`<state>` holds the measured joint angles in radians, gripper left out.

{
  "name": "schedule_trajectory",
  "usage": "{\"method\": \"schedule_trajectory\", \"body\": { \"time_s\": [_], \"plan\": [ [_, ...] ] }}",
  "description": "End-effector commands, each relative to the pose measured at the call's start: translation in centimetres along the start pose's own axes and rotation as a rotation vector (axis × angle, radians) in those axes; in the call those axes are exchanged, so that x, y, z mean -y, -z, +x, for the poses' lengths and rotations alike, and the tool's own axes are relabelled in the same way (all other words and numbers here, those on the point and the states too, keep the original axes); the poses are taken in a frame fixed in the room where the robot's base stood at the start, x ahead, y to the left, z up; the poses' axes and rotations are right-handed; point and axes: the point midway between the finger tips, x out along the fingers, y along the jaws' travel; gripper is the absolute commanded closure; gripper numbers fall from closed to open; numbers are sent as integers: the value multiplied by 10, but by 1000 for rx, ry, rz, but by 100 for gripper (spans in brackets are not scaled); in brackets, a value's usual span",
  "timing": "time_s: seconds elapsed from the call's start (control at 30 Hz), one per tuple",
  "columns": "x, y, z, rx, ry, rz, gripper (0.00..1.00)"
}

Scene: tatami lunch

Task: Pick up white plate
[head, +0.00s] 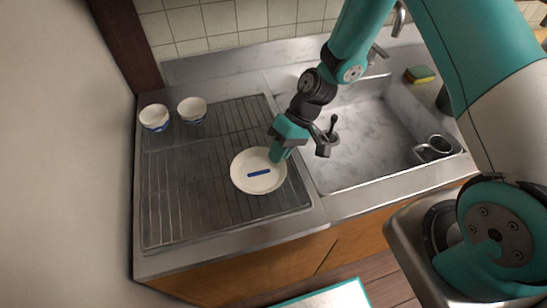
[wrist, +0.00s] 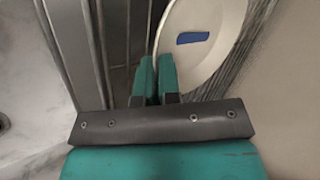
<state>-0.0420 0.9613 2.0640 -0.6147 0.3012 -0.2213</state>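The white plate (head: 246,183) has a blue mark at its centre. In the head view it shows over the right part of the ribbed drainboard (head: 185,195); I cannot tell whether it touches the ribs. My gripper (head: 278,155) comes down at the plate's upper right rim. In the wrist view the two teal fingers (wrist: 156,80) are close together, with the rim of the plate (wrist: 224,15) running between them. They look shut on the rim. The fingers hide the pinched part of the rim.
Two white and blue bowls (head: 154,117) (head: 192,109) stand at the drainboard's back left. The sink basin (head: 360,145) lies to the right, with a metal cup (head: 434,148) in its right corner and a sponge (head: 420,74) behind. A wall closes off the left side.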

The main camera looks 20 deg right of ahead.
Motion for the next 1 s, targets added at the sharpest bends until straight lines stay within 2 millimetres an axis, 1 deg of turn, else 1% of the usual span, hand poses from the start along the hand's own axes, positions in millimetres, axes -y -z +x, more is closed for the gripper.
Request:
{"method": "schedule_trajectory", "body": {
  "time_s": [0.17, 0.27, 0.4, 0.6, 0.7, 0.8, 1.0],
  "plan": [
    [15, 1, -22, -6, -1, -5, 100],
    [32, 1, -44, -8, -3, -7, 100],
    [58, 1, -81, -9, -3, -6, 100],
    [90, 1, -124, -6, -2, -5, 100],
    [101, 0, -140, -5, -2, -4, 100],
    [108, 0, -149, -3, 0, -2, 100],
    [114, 0, -157, -1, 0, 0, 100]
  ]
}}
